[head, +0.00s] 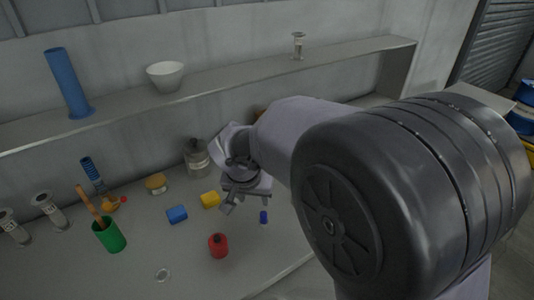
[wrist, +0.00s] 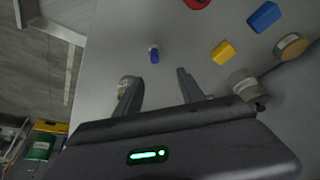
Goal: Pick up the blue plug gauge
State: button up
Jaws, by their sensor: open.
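The blue plug gauge (head: 264,217) is a small dark blue cylinder on the grey worktop, close to its front edge. In the wrist view it is a short piece with a blue end (wrist: 154,54) and a paler end, beyond the fingertips and roughly in line with the gap between them. My gripper (head: 245,203) is above the worktop, close to the gauge in the head view. In the wrist view my gripper (wrist: 155,80) has its two fingers apart with nothing between them. The gauge is apart from both fingers.
Near the gauge are a red object (head: 218,245), a yellow block (head: 210,199), a blue block (head: 176,214) and a glass jar (head: 197,157). A green cup (head: 110,235) stands farther left. A shelf (head: 220,82) runs along the wall. Bare worktop surrounds the gauge.

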jog(key=b, duration=0.2)
send_near(263, 214)
jog(key=x, duration=0.2)
jog(key=s+b+x, duration=0.1)
jog(key=x, duration=0.2)
jog(key=shift+w+a+f, duration=0.1)
jog(key=shift+w+f, duration=0.05)
jog(key=shift+f, duration=0.35)
jog(key=b+x, duration=0.1)
jog(key=x, duration=0.1)
jog(key=b+x, duration=0.1)
jog(key=x, duration=0.2)
jog(key=shift+w, duration=0.45)
jog(key=shift+r, duration=0.15)
grip_shut()
